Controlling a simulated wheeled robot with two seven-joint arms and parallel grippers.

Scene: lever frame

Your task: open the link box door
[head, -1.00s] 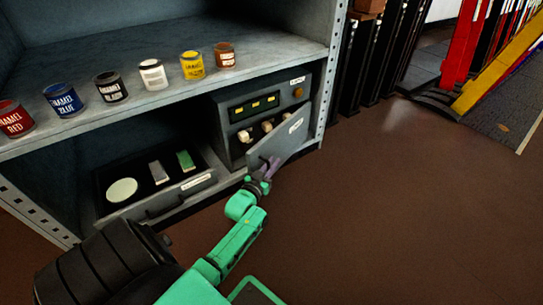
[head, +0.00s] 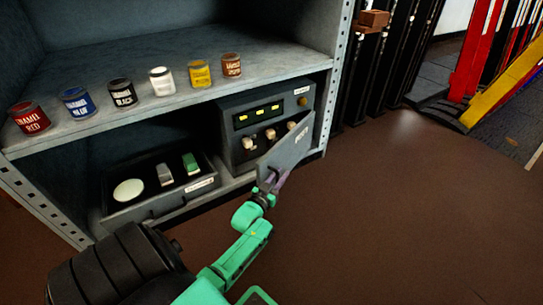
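The link box (head: 236,106) is a grey cabinet on the lower shelf at the right. Its door (head: 290,150) is a labelled grey panel that stands swung outward at an angle, with several knobs and yellow indicators showing behind it. My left gripper (head: 269,182) is at the door's lower left edge, touching or very close to it. The fingers are small and partly hidden by the wrist, so I cannot tell whether they are shut on the door. My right gripper is not in view.
A drawer tray (head: 160,205) with a white disc and two blocks lies left of the box. Several enamel paint tins (head: 162,80) stand on the shelf above. A perforated shelf post (head: 339,75) rises right of the box. The brown floor in front is clear.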

